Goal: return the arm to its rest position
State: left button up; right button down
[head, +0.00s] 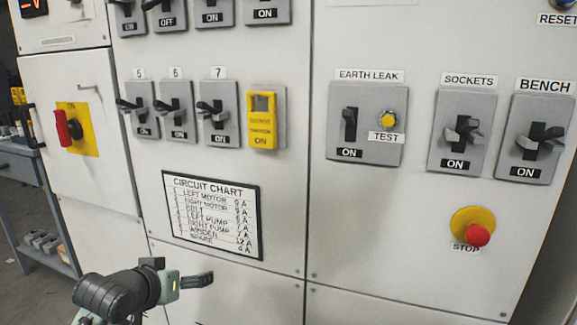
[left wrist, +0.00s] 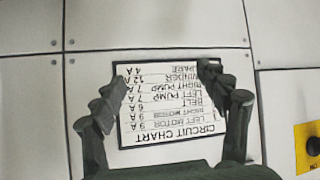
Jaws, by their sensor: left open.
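My left arm (head: 115,292) comes in at the bottom left of the head view, in front of the lower part of the panel. My left gripper (head: 190,282) is below the circuit chart (head: 211,214) there. In the left wrist view the two fingers of the left gripper (left wrist: 160,85) stand wide apart with nothing between them. Behind them the chart shows upside down on the panel. I cannot tell the exact gap between fingertips and panel. My right gripper is in neither view.
Breaker switches (head: 174,110) and a yellow lockout-like block (head: 263,120) sit above the chart. A red-handled switch (head: 68,127) is at left; a red stop button (head: 478,235) is at right. A shelf unit (head: 45,243) stands at far left.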

pick_arm(q)
jog(key=s+a+f+g+y, duration=0.1)
jog(key=s+f+g, duration=0.3)
jog(key=s+f, duration=1)
jog(key=s+a+f+m+g+y, duration=0.1)
jog(key=s+a+f+g, duration=0.3)
jog(key=s+f, duration=1)
notch_tip(320, 180, down, 3)
jog(key=shift+s+a+f+y, duration=0.1)
jog(key=shift+s+a+y, duration=0.15)
jog(key=shift+y, duration=0.15)
jog(key=shift+w, duration=0.1)
